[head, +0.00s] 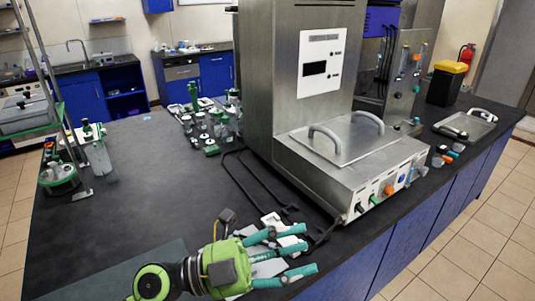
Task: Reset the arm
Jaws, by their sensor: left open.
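My left gripper (292,252) shows at the bottom middle of the head view, low near the bench's front edge. Its teal-tipped fingers are spread apart and point to the right. I see nothing held between them. Part of my left arm, green and black, comes in behind it at the bottom edge. My right gripper is not in the head view.
A steel bioreactor unit (330,155) with a handled lid stands on the dark bench (130,195), just beyond the gripper. Glassware (215,125) stands further back. A steel tray (465,127) is at right. The bench's left middle is clear.

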